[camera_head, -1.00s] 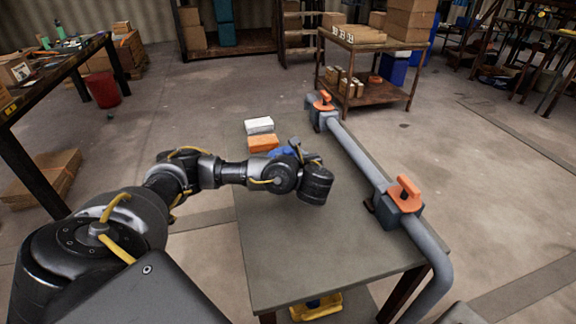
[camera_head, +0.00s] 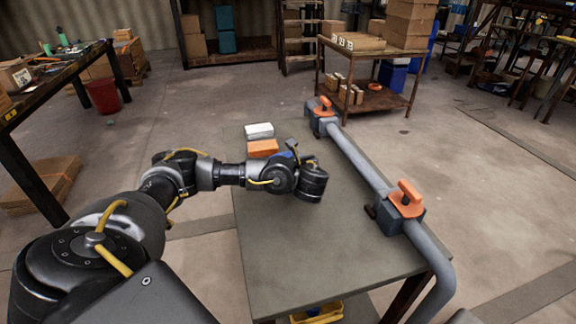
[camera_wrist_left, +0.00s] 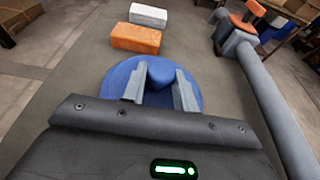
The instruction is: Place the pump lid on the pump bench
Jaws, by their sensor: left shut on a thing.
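The pump lid, a blue disc with a raised knob (camera_wrist_left: 190,72), shows in the left wrist view. In the head view only a sliver of blue (camera_head: 285,155) shows behind my wrist. My left gripper (camera_wrist_left: 159,82) is shut on the lid's knob, with one grey finger on each side. The pump bench, a grey-topped table (camera_head: 310,250), lies beneath the lid and my wrist. I cannot tell whether the lid touches the bench top or hangs just above it. My right gripper is not in view.
An orange block (camera_head: 263,147) and a white block (camera_head: 259,130) lie just beyond the lid. A grey pipe (camera_head: 358,156) with orange-handled valves (camera_head: 405,199) runs along the bench's right side. The near part of the bench top is clear.

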